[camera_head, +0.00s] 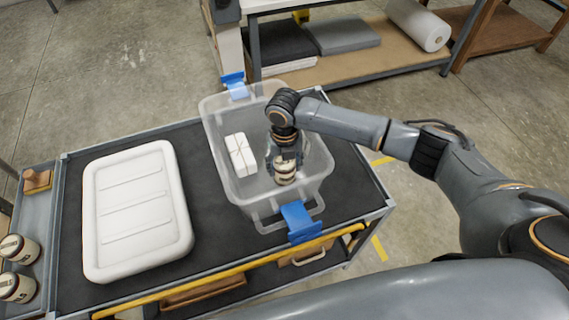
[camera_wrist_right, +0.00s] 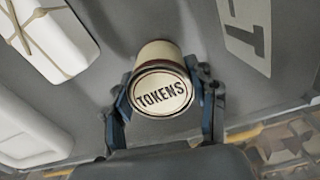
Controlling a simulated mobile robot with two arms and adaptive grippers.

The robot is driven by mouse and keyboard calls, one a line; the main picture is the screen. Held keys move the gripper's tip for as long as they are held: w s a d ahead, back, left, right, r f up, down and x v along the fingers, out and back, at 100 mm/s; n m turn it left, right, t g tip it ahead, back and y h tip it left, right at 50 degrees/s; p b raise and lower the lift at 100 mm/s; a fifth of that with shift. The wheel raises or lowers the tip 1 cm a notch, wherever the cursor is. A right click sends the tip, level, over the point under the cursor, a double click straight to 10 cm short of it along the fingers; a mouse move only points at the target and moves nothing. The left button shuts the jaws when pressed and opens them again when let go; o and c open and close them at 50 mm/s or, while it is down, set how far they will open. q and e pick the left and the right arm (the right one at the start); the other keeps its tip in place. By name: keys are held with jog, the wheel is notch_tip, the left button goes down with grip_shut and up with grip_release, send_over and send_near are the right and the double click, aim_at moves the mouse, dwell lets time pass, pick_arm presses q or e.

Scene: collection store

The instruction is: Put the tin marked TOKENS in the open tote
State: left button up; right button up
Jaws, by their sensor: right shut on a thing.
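The tin marked TOKENS (camera_wrist_right: 163,92) is cream with a dark-rimmed lid, and its label reads clearly in the right wrist view. My right gripper (camera_wrist_right: 165,108) is shut on it, one finger on each side. In the head view the tin (camera_head: 285,176) is inside the open tote (camera_head: 213,150), below my right gripper (camera_head: 284,160). The tote is clear plastic with blue clips, standing on the dark cart top. I cannot tell whether the tin touches the tote's floor. My left gripper is not in view.
A white tied package (camera_head: 240,154) lies in the tote, left of the tin. A white lid (camera_head: 138,210) lies on the cart (camera_head: 215,225) to the left. Two more tins (camera_head: 18,268) and a wooden block (camera_head: 37,180) sit on the side tray. A shelf with foam (camera_head: 342,36) stands behind.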

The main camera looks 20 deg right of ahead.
jog(key=o, duration=1.4)
jog(key=shift+f, duration=0.1)
jog(key=shift+o, duration=0.2)
notch_tip(320, 180, up, 12)
jog(key=b, duration=0.2)
jog(key=shift+r, duration=0.2)
